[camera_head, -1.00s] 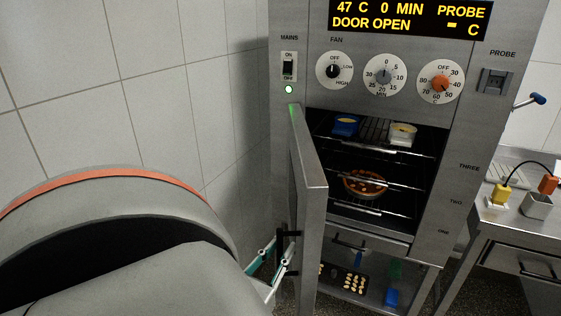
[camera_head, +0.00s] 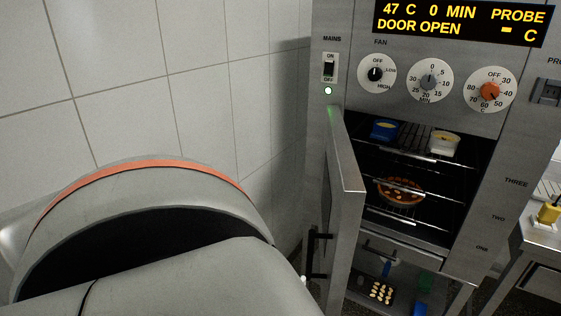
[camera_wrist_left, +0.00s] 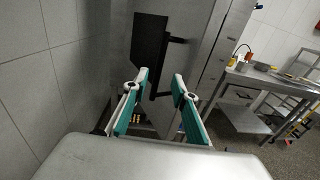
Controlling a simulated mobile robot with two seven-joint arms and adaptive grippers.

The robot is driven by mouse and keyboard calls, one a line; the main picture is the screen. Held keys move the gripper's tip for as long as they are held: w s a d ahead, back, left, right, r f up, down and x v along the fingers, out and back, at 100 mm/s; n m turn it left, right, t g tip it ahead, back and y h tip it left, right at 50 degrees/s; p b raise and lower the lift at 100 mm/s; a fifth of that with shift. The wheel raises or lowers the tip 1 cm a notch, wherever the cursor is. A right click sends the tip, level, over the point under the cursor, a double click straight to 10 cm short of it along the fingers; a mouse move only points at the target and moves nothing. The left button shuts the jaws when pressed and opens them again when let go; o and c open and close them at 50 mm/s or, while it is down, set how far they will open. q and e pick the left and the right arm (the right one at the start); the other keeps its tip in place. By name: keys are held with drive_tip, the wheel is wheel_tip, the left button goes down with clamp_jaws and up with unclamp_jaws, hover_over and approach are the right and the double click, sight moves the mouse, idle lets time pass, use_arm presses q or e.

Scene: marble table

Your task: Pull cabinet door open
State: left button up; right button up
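The cabinet is a steel oven-like unit, and its door (camera_head: 348,225) stands open, swung out to the left of the lit opening. The door's black bar handle (camera_head: 312,255) is on its outer left face; it also shows in the left wrist view (camera_wrist_left: 166,72). My left gripper (camera_wrist_left: 157,84) is open, with its two teal-and-white fingers spread and nothing held. It faces the door's handle side; whether it touches the handle cannot be told. In the head view my arm hides nearly all of this gripper. My right gripper is in neither view.
Racks inside hold a blue dish (camera_head: 384,130), a pale dish (camera_head: 443,143) and a pie (camera_head: 400,190). A lower shelf holds a tray (camera_head: 381,291). The display (camera_head: 462,22) reads DOOR OPEN. A tiled wall (camera_head: 225,60) is at left, a steel table (camera_head: 540,237) at right.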

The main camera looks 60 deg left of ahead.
use_arm(q)
drive_tip(key=shift+v, duration=0.95)
